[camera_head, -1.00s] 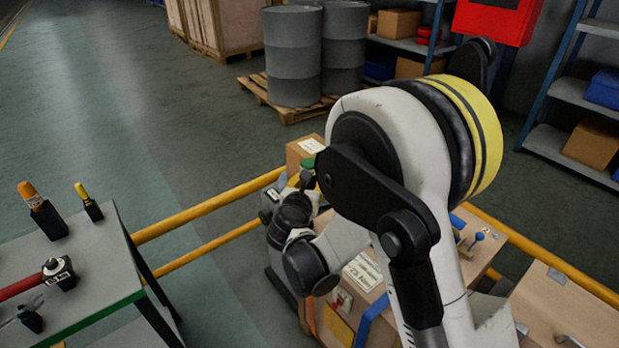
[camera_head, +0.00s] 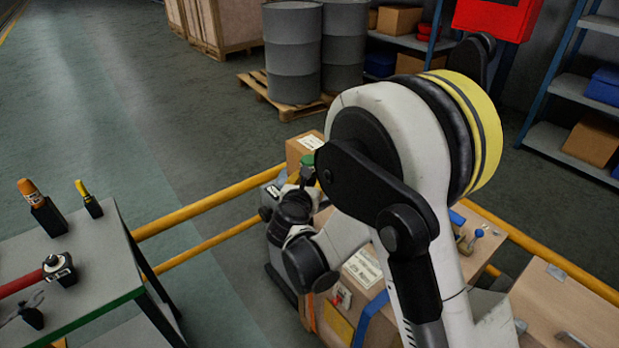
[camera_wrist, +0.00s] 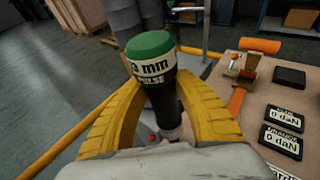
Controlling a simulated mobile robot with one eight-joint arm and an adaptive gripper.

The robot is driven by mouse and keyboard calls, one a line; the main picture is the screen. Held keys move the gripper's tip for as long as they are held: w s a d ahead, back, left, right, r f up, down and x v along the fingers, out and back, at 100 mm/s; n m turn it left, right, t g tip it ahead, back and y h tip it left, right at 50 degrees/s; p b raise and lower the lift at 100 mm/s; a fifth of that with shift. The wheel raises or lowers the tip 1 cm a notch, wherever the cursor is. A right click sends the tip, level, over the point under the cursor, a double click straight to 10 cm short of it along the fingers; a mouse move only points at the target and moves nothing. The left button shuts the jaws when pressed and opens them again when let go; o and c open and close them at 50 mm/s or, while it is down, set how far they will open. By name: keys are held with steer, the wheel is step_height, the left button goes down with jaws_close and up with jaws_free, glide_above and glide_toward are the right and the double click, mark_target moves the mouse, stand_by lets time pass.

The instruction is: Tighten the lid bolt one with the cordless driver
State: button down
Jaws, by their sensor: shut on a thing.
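The cordless driver (camera_wrist: 158,82) is a dark upright tool with a green cap and a white band reading "3 mm PULSE", its first characters partly cut off. My gripper (camera_wrist: 160,102) has its yellow fingers shut around the driver's dark body in the wrist view. In the head view the driver's green top (camera_head: 307,161) shows above my wrist, beside a cardboard box, and my arm hides most of the work area. I cannot make out lid bolt one in either view.
A grey tool table (camera_head: 95,262) with several tools stands at the left. Yellow rails (camera_head: 205,203) run behind the work area. A wooden bench top (camera_wrist: 280,82) with "0 daN" displays (camera_wrist: 283,142) and an orange-handled tool (camera_wrist: 236,100) lies right of my gripper.

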steer(key=shift+f, duration=0.45)
stand_by(2.1)
steer(key=shift+r, duration=0.1)
